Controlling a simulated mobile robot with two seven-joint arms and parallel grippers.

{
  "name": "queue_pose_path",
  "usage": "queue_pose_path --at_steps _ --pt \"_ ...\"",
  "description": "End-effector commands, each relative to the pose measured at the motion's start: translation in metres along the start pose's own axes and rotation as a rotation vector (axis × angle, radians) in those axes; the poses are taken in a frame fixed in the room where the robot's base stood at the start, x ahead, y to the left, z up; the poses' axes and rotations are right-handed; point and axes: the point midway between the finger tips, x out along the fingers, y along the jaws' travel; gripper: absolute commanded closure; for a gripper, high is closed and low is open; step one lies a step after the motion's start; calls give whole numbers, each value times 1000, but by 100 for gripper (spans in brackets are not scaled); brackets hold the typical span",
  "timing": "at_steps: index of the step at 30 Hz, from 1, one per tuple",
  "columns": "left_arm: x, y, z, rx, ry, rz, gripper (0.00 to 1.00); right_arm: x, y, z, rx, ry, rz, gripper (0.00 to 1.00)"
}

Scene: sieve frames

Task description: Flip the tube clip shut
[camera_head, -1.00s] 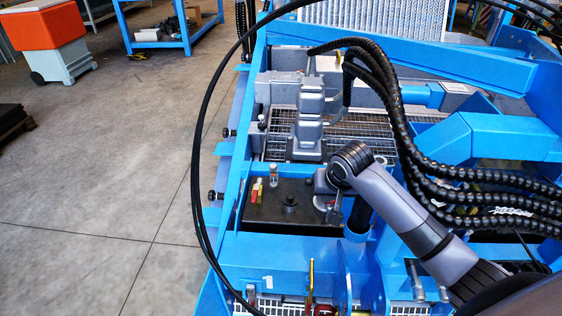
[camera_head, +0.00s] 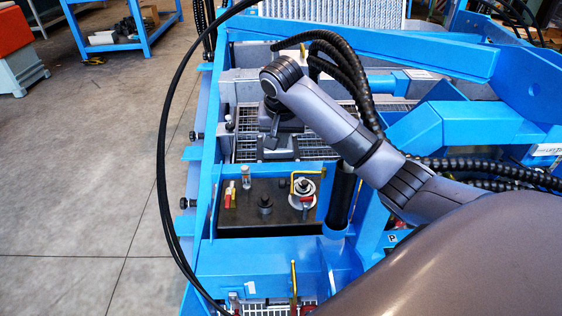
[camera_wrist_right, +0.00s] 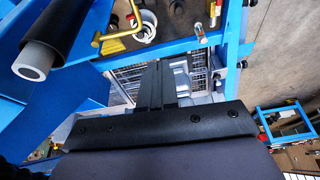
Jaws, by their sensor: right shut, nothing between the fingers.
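My right gripper (camera_head: 270,138) is beyond the dark tank top, above the grated part of the blue machine. In the right wrist view its fingers (camera_wrist_right: 158,72) are together with nothing between them. A yellow bent handle (camera_head: 293,184) and a pale round fitting (camera_head: 304,187) sit on the dark tank top, apart from the gripper. They also show at the top of the right wrist view, the yellow handle (camera_wrist_right: 120,36) beside the pale ring (camera_wrist_right: 146,26). I cannot make out for certain which part is the tube clip. My left gripper is not in view.
A dark upright tube (camera_head: 340,195) stands right of the tank top (camera_head: 240,215); its pale open end (camera_wrist_right: 33,68) shows in the right wrist view. Red and yellow valve handles (camera_head: 230,195) stand at left. Blue frame beams (camera_head: 265,255) surround the tank. Black hoses cross the right side.

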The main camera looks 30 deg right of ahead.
Motion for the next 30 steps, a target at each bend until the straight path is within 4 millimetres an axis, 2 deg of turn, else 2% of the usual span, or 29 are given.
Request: queue_pose_path --at_steps 5,12,17,18,24,30 --pt "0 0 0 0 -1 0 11 24 1 1 0 -4 4 100" --pt "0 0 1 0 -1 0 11 73 1 1 -1 -4 3 100" --pt "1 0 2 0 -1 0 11 102 0 1 -1 -3 2 100" --pt "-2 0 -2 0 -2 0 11 95 0 7 -5 0 0 100" --pt "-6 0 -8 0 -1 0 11 91 1 28 -4 0 1 100" --pt "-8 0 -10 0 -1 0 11 90 0 39 -2 0 0 100"
